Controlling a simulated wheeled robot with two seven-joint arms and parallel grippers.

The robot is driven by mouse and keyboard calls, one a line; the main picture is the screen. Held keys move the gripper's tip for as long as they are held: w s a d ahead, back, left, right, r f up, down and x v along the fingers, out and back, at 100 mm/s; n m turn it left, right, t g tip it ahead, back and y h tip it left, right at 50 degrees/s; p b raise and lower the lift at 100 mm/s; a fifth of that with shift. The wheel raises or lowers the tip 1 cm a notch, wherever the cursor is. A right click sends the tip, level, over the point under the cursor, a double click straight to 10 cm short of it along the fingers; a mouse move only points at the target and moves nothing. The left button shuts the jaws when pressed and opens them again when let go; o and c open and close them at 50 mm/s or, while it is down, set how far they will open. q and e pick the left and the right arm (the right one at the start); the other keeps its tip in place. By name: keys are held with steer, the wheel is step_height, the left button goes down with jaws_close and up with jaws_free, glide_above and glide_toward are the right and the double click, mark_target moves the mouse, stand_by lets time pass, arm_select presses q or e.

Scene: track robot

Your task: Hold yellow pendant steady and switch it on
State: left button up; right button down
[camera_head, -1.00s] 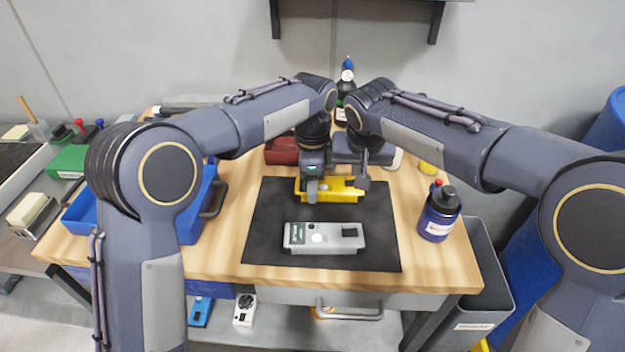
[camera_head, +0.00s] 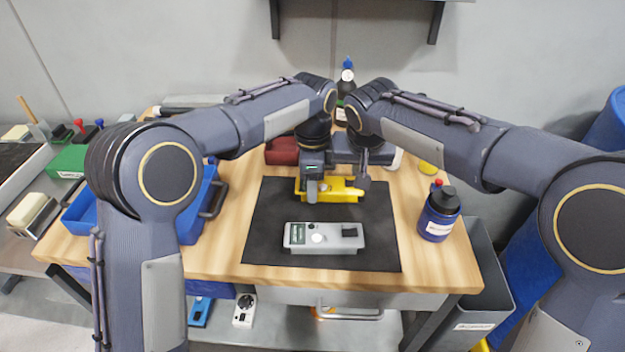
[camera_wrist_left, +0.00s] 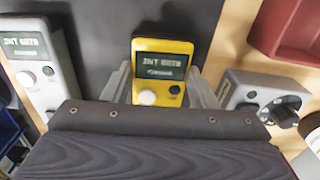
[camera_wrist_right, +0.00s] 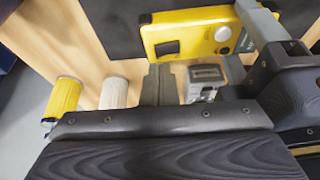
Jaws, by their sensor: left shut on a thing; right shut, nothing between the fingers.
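The yellow pendant (camera_head: 345,196) lies on the black mat (camera_head: 268,215), toward its back edge. In the left wrist view the pendant (camera_wrist_left: 190,47) shows a dark screen with pale characters, a white round button and a small dark button. My left gripper (camera_head: 312,194) is shut on the pendant's left end, with a finger on each side. My right gripper (camera_head: 364,186) is shut and empty beside the pendant's right part. In the right wrist view its fingertips (camera_wrist_right: 160,68) are close to the pendant (camera_wrist_right: 190,18); whether they touch is unclear.
A grey pendant (camera_head: 325,245) lies nearer on the mat. A grey unit with a dark knob (camera_wrist_left: 240,82) and a red bin (camera_head: 280,152) are behind. A blue bin (camera_head: 190,225) stands left, a blue bottle (camera_head: 438,217) right. The mat's front is clear around the grey pendant.

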steer(key=shift+f, duration=0.15)
stand_by(0.3)
